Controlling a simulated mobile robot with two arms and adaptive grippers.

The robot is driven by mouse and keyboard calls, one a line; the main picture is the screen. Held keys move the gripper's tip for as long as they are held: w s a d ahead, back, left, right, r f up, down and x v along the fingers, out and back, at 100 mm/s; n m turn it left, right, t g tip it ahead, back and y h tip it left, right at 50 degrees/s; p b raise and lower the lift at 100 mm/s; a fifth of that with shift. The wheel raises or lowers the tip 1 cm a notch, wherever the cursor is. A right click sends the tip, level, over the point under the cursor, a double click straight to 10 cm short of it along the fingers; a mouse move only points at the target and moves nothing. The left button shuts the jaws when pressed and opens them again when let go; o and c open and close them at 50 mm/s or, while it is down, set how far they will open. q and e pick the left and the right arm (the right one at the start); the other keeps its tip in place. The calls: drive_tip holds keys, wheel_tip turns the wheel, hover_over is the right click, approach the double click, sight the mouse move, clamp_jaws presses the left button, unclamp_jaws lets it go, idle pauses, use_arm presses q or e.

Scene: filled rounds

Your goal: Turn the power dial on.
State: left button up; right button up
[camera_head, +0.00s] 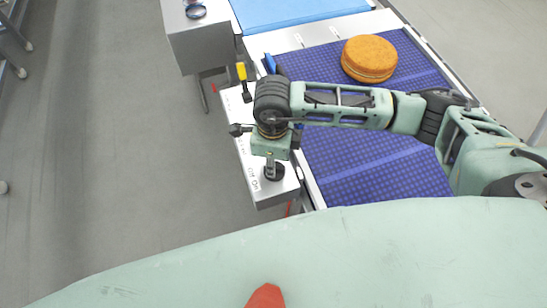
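A white control box (262,189) runs along the left side of the conveyor, with a dark round dial (274,173) near its front end. Printing beside the dial appears to read "Off On". My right arm reaches in from the right across the conveyor. Its gripper (270,165) points down at the dial, and its narrow grey tip overlaps the dial in this view. I cannot tell whether it touches the dial, or whether the fingers are open or shut. The wrist hides the middle of the box. The dial's setting is not clear. My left gripper is not in view.
A blue conveyor belt (345,160) carries a round orange-brown filled cake (369,58) toward its far end. A yellow-tipped lever (241,72) stands at the box's far end. A grey machine housing (200,40) is beyond it.

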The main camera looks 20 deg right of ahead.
drive_tip(key=shift+w+d+f, duration=0.1)
drive_tip(key=shift+f, duration=0.3)
drive_tip(key=shift+a+f, duration=0.2)
drive_tip(key=shift+s, duration=0.2)
drive_tip(key=shift+w+d, duration=0.1)
drive_tip(key=c, duration=0.6)
clamp_jaws()
